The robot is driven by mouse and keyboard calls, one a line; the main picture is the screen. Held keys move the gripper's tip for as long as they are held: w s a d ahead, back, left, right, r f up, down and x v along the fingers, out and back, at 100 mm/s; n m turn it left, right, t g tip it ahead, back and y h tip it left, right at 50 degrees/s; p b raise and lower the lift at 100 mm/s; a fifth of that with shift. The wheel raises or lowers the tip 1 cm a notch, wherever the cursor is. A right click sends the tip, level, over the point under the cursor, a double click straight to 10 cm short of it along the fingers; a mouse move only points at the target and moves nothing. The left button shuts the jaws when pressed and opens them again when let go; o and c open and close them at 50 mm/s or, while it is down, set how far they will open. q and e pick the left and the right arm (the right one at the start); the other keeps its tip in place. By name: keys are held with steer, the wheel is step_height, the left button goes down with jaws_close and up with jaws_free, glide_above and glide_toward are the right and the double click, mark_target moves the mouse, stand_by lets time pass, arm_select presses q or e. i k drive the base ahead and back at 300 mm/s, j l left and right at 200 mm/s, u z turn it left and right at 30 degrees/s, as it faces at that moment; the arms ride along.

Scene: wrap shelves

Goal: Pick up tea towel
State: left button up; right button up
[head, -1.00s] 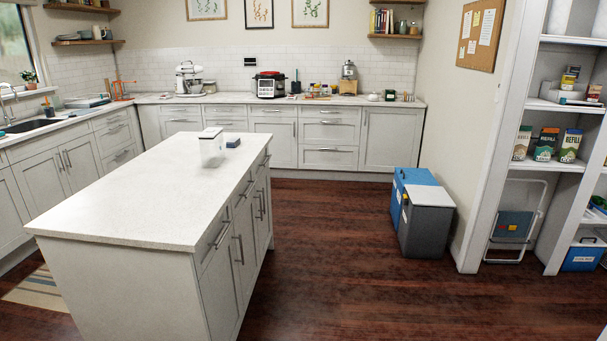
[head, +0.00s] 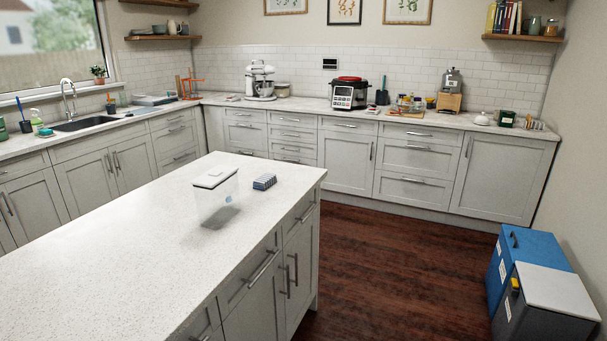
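I cannot make out a tea towel with certainty. A small dark blue item with a light pattern (head: 264,182) lies on the island counter (head: 110,240); I cannot tell whether it is cloth or a box. A clear container with a white lid (head: 216,195) stands to its left on the same top. A low, flat pale item (head: 153,100) lies on the back-left counter right of the sink (head: 86,124); its kind is unclear. Neither of my grippers is in view.
The island fills the lower left. Open wooden floor (head: 380,265) lies to its right. A blue bin (head: 532,246) and a grey bin with a pale lid (head: 545,310) stand at the lower right. Cabinets (head: 345,160) line the back wall, with a mixer (head: 260,82) and cooker (head: 349,94) on top.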

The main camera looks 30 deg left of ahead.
mark_target(266, 181)
steer(key=i+u, duration=0.45)
steer(key=i+l+u, duration=0.35)
steer(key=i+u, duration=0.15)
steer(key=i, duration=0.1)
